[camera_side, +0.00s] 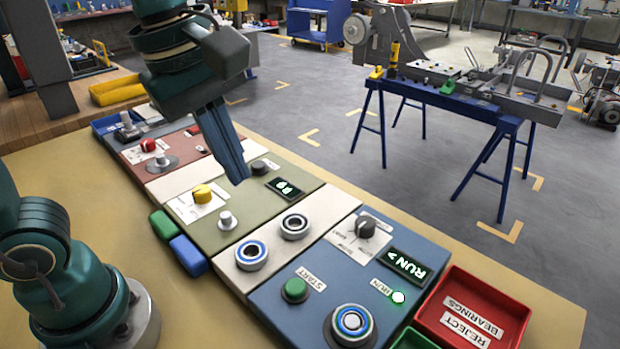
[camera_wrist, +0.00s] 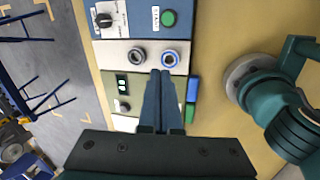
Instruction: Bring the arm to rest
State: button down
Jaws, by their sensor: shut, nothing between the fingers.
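My gripper (camera_side: 240,180) hangs in the air over the green panel (camera_side: 244,200) in the side view, fingers pointing down. In the wrist view its blue fingers (camera_wrist: 160,74) are shut together with nothing between them. It is apart from the panels. Two bearings sit on the cream strip: one blue-ringed (camera_side: 252,252) and one dark-ringed (camera_side: 295,226). They also show beyond my fingertips in the wrist view. My fingers hide part of the green panel there.
The blue panel (camera_side: 318,272) has a green START button (camera_side: 294,290), a knob, a lit RUN display and another bearing (camera_side: 352,322). A red reject tray (camera_side: 540,310) stands right. Green and blue blocks (camera_side: 188,255) lie along the near edge. The tan tabletop (camera_side: 185,310) has free room.

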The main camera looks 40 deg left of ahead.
jog(key=s+a+f+m+t, duration=0.3)
jog(key=s+a+f+m, duration=0.1)
jog(key=m, duration=1.2)
jog(key=shift+s+f+m, duration=0.3)
jog(key=shift+f, duration=0.45)
